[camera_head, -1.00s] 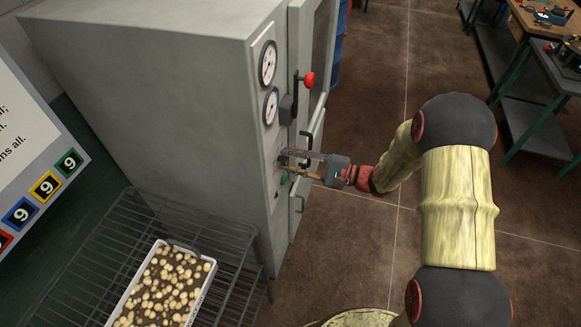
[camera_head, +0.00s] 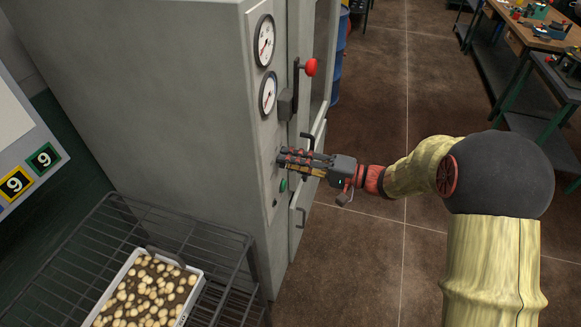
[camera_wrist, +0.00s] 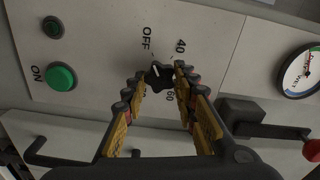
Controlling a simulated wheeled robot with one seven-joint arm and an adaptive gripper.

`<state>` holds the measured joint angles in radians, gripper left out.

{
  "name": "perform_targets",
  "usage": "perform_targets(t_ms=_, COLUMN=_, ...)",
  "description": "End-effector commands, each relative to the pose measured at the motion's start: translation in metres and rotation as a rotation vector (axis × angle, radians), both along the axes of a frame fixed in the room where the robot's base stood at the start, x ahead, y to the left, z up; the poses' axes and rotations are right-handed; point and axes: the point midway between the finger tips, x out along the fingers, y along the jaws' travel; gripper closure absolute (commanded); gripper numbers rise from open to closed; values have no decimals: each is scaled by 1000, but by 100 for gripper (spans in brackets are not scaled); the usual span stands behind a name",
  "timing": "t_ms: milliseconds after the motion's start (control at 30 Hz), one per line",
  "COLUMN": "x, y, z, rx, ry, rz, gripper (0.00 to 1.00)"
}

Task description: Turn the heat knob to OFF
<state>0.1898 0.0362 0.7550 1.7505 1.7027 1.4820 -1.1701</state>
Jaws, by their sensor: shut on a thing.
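The heat knob (camera_wrist: 157,76) is a small black knob with a pale pointer line on the grey control panel (camera_wrist: 105,72). In the wrist view it lies between my fingertips, with OFF printed to its upper left and 40 and 60 to its right. The pointer seems to lean toward the OFF side; its exact setting is hard to tell. My gripper (camera_head: 284,160) reaches the panel from the right and is shut on the knob, a finger on each side. In the head view the fingers hide the knob.
A green ON button (camera_wrist: 61,77) and a smaller dark button (camera_wrist: 52,27) sit beside the knob. Two gauges (camera_head: 264,42) and a red-knobbed lever (camera_head: 311,67) are above. A door handle is close below. A wire rack (camera_head: 215,262) with a tray (camera_head: 193,295) stands at the left.

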Motion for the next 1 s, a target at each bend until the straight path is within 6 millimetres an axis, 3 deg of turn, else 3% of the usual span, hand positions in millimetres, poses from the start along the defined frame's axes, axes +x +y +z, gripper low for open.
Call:
perform_targets(t_ms=567, x=-1, y=0, z=-2, rx=-13, ry=-27, rz=1, gripper=97)
perform_targets(t_ms=600, x=-1, y=0, z=-2, rx=-13, ry=-27, rz=1, gripper=71)
perform_targets(t_ms=900, x=0, y=0, z=-1, rx=-13, ry=-28, rz=1, gripper=54)
perform_targets(t_ms=1000, x=0, y=0, z=-1, rx=-12, ry=-29, rz=1, gripper=53)
